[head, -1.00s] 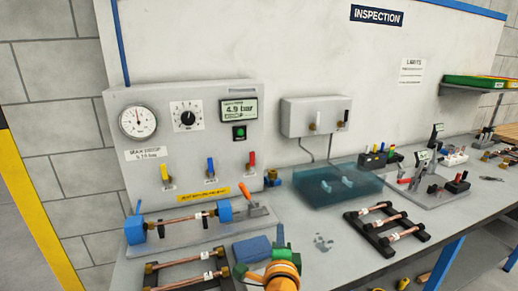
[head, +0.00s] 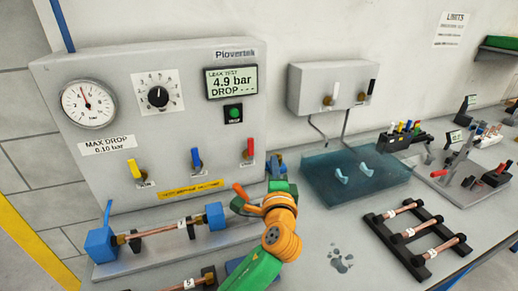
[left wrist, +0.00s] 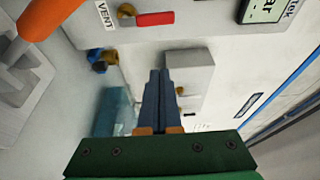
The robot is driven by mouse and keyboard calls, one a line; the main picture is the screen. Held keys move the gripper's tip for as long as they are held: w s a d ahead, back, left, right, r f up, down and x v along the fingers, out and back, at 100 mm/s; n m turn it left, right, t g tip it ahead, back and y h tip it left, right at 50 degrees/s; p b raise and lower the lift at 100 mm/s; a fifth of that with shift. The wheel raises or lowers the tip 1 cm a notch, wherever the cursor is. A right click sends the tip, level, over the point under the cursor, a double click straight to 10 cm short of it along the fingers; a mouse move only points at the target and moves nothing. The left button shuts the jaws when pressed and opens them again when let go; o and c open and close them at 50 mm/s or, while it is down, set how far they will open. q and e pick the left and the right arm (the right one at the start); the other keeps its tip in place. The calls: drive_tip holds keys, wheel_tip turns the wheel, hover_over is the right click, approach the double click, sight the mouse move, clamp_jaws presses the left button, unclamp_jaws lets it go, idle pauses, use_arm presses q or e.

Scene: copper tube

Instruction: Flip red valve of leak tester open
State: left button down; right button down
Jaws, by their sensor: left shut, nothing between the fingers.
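The leak tester (head: 150,105) is a grey box with a gauge, knob and display reading 4.9 bar. Its red valve (head: 249,148) is at the lower right of its front, handle upright, beside yellow and blue valves. In the left wrist view the red handle (left wrist: 154,19) lies at the top, next to a VENT label. My left gripper (head: 281,178) is in front of the panel, below and right of the red valve, apart from it. In the left wrist view its dark fingers (left wrist: 160,78) are shut and empty. My right gripper is not in view.
A brass and blue fitting (left wrist: 102,58) is close to the gripper. A clear blue tank (head: 322,190) and a rack of copper tubes (head: 400,236) are to the right.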

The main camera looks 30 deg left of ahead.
sight(251, 151)
use_arm(q)
drive_tip(key=w+a+p, duration=0.3)
drive_tip(key=w+a, duration=0.1)
drive_tip(key=a, duration=0.2)
drive_tip(key=shift+a, duration=0.35)
drive_tip(key=shift+w, duration=0.1)
